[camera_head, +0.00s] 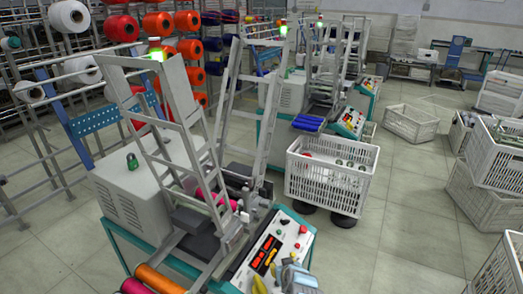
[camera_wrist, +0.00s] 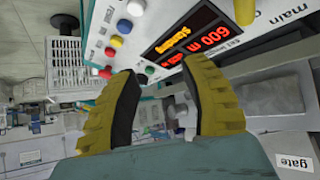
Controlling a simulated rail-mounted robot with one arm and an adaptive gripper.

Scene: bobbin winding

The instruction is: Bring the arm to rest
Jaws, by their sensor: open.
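My gripper (camera_wrist: 162,70) shows in the wrist view with its two yellow ribbed fingers spread apart and nothing between them. It points toward the control panel (camera_wrist: 125,45) of the winding machine, whose lit display shows 600 m and a second line of text. In the head view my gripper is at the bottom edge, partly cut off, close in front of the same panel (camera_head: 293,229). Whether any finger touches the panel cannot be told.
The winder's grey metal frame (camera_head: 168,122) stands left of the panel, with orange bobbins (camera_head: 158,277) at the bottom. A white crate (camera_head: 330,186) with bobbins stands behind right. More crates (camera_head: 490,200) line the right side. The floor (camera_head: 400,240) between is clear.

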